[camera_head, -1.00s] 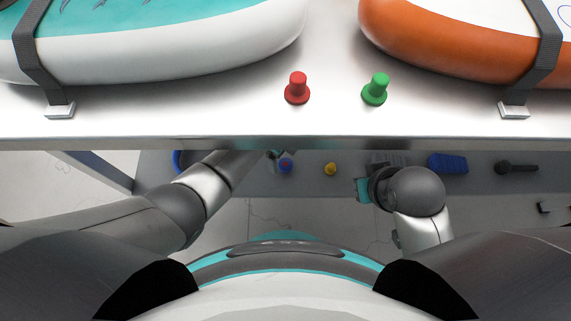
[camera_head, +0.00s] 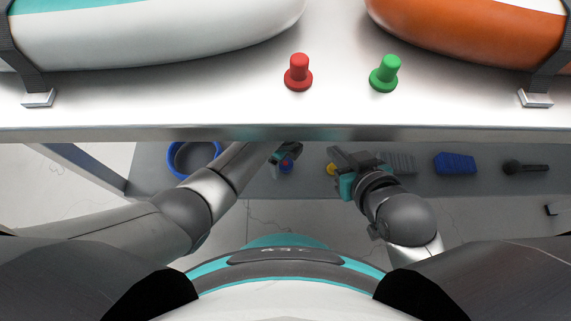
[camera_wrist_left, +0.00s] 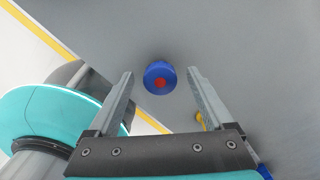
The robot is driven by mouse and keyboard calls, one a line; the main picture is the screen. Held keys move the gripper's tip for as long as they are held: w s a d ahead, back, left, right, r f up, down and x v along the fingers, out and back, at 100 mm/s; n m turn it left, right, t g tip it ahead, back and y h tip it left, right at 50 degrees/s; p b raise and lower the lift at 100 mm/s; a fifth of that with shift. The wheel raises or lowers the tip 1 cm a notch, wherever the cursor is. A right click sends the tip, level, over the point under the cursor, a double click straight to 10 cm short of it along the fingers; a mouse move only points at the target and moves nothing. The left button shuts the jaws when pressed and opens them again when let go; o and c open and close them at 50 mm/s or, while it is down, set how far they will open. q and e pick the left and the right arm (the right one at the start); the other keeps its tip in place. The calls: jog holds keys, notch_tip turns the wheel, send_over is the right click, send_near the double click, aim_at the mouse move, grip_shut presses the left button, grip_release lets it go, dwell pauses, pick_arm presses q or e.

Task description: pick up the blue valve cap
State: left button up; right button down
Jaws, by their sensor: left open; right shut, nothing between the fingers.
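The blue valve cap (camera_head: 287,166), round with a red centre, stands on the grey lower shelf. In the left wrist view the cap (camera_wrist_left: 152,70) shows between the two fingertips, with gaps on both sides. My left gripper (camera_wrist_left: 160,74) is open and points toward it; I cannot tell how far above the cap the tips are. In the head view my left gripper (camera_head: 285,154) partly covers the cap. My right gripper (camera_head: 348,160) is shut and empty, over the shelf by a yellow cap (camera_head: 331,169), which it partly hides.
A blue ring (camera_head: 176,160), a grey ribbed block (camera_head: 398,163), a blue block (camera_head: 455,163) and a dark tool (camera_head: 524,168) lie on the lower shelf. The upper bench (camera_head: 220,110) overhangs it, bearing a red cap (camera_head: 298,72), a green cap (camera_head: 385,73) and strapped boards.

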pick_arm(q)
jog(key=shift+f, duration=0.25)
grip_shut()
dwell(0.8)
